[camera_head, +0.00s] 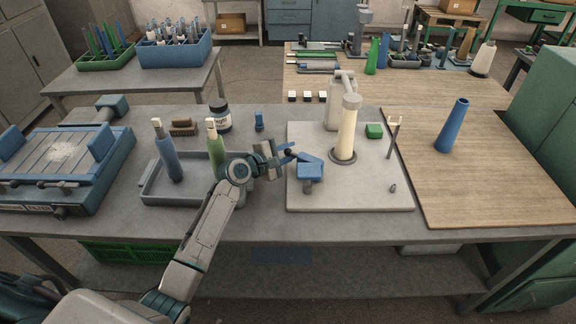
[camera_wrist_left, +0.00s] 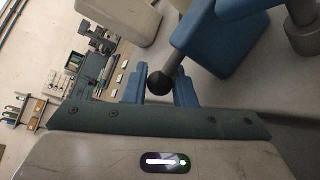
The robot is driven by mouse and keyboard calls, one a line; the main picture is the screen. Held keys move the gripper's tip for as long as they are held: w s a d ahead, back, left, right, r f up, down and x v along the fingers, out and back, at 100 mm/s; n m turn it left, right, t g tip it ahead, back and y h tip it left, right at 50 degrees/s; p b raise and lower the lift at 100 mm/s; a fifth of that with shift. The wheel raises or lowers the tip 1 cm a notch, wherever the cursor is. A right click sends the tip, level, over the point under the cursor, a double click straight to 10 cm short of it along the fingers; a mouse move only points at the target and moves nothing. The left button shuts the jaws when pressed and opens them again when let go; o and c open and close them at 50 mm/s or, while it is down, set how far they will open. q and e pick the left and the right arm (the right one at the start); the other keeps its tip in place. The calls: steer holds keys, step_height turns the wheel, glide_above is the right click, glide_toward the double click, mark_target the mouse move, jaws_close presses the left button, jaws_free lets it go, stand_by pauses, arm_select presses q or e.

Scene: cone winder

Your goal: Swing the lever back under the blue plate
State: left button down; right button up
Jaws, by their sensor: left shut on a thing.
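The lever's black ball knob (camera_wrist_left: 159,83) sits between the two blue fingers of my left gripper (camera_wrist_left: 160,88) in the left wrist view. A short grey rod runs from the knob to a blue block (camera_wrist_left: 212,42). In the head view my left gripper (camera_head: 284,152) reaches in from the left and is shut on the knob, at the left side of the blue plate (camera_head: 310,170). The blue plate stands on a short grey post near the front left of the grey base. The lever sticks out to the left of the plate. My right gripper is not in view.
A grey tray (camera_head: 160,198) holding a blue cone (camera_head: 167,156) and a green cone (camera_head: 214,142) lies left, close to my arm. The base's front right is mostly clear.

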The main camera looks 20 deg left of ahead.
arm_select(q)
steer(key=shift+w+m+h, duration=0.2)
steer(key=shift+m+h, duration=0.2)
steer(key=shift+h, duration=0.1)
steer(key=shift+d, duration=0.1)
steer(key=c, duration=1.2)
jaws_free()
steer(key=shift+c, duration=0.2)
